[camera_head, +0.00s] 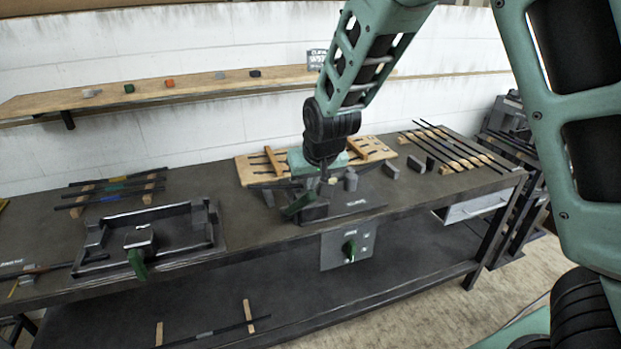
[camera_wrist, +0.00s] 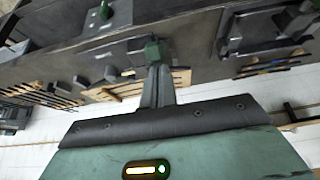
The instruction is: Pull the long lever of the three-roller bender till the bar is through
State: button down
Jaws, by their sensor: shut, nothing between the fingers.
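A dark device with a short green grip (camera_head: 298,205) sits mid-bench on a plate, close to my gripper (camera_head: 325,178). The grip also shows in the wrist view (camera_wrist: 153,50), just beyond my fingertips (camera_wrist: 156,72). My gripper is shut and empty; I cannot tell whether it touches the grip. My wrist hides part of the device, so its rollers and bar are not clear. A second device, a dark frame (camera_head: 205,228) with a green handle (camera_head: 137,262), stands on the left of the bench. I cannot tell for sure which handle is the bender's long lever.
A panel with a green knob (camera_head: 349,250) hangs from the bench front. A slotted wooden board (camera_head: 252,170) lies behind the middle device. Dark bars on wooden strips (camera_head: 462,146) lie at right, more at left (camera_head: 115,190). A wall shelf (camera_head: 190,92) holds small blocks.

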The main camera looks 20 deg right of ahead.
jog(key=shift+s+f, duration=0.5)
jog(key=shift+s, duration=0.05)
jog(key=shift+r, duration=0.1)
